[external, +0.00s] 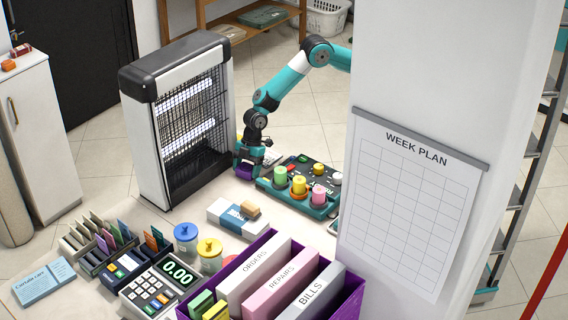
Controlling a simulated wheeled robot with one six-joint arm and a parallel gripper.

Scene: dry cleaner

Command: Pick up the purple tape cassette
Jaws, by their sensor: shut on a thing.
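The purple tape cassette (244,173) shows as a small purple shape at the fingers of my gripper (249,160). My gripper points down at the far side of the table and is shut on the cassette. The fingers hide part of the cassette. I cannot tell whether the cassette touches the tabletop or is just above it.
A tall bug-zapper-like lamp (183,115) stands close at left. A dark teal board (290,186) with colored spools is close at right. A blue-and-white box (233,217), a purple file box (357,299) and a cash register (150,292) are nearer. A white pillar (440,70) blocks the right.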

